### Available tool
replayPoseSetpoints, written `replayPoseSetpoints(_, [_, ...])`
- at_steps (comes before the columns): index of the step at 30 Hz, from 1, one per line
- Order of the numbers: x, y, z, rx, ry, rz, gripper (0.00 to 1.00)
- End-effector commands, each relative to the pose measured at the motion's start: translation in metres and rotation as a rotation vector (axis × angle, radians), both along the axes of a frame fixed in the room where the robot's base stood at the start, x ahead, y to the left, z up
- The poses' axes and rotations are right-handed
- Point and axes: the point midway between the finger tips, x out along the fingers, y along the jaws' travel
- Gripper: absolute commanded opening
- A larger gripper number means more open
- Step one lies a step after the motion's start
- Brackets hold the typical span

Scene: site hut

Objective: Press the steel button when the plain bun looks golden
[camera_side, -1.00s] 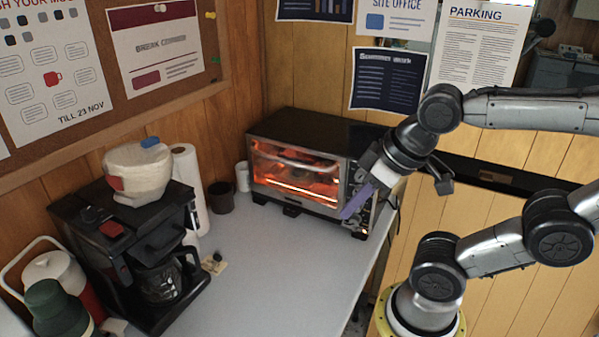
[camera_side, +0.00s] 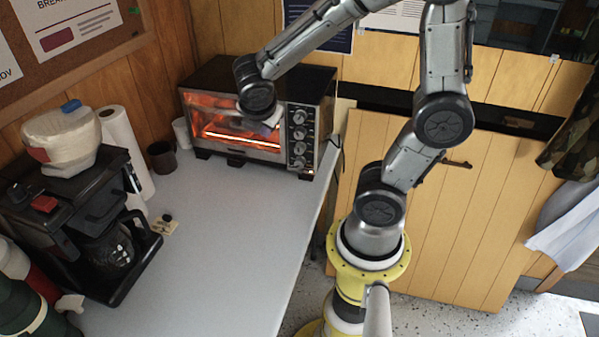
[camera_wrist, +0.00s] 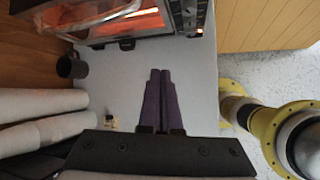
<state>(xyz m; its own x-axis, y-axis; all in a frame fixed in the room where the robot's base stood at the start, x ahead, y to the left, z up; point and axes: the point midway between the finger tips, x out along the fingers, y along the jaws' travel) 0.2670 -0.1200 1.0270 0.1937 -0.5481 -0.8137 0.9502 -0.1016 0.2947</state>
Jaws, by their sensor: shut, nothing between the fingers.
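The toaster oven (camera_side: 315,100) stands at the back of the counter, its window (camera_side: 215,115) glowing orange. Rounded shapes show dimly behind the glass; I cannot single out the plain bun or judge its colour apart from the glow. The oven's right panel carries a column of knobs (camera_side: 299,134); I cannot make out which part is the steel button. My gripper (camera_wrist: 160,75) has purple fingers, shut and empty, over the pale counter in front of the oven in the wrist view. In the side view my wrist covers part of the oven window and mostly hides the fingers.
A black coffee maker (camera_side: 95,205) stands at the left with a wrapped white bundle on top. A paper roll (camera_side: 128,150) and a dark mug (camera_side: 162,157) are behind it. A small card with a black knob (camera_side: 165,224) lies on the counter. The counter's middle (camera_side: 240,220) is clear.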

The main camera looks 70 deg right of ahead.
Motion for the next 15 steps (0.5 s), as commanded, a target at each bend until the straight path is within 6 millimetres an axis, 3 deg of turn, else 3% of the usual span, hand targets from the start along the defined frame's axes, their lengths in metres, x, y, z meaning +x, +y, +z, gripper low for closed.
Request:
replayPoseSetpoints(7, [0.028, -0.020, -0.085, -0.188, 0.423, 0.372, 0.00])
replayPoseSetpoints(11, [0.028, -0.026, -0.135, -0.232, 0.620, 0.541, 0.00])
replayPoseSetpoints(15, [0.014, -0.028, -0.186, -0.240, 0.792, 0.668, 0.00])
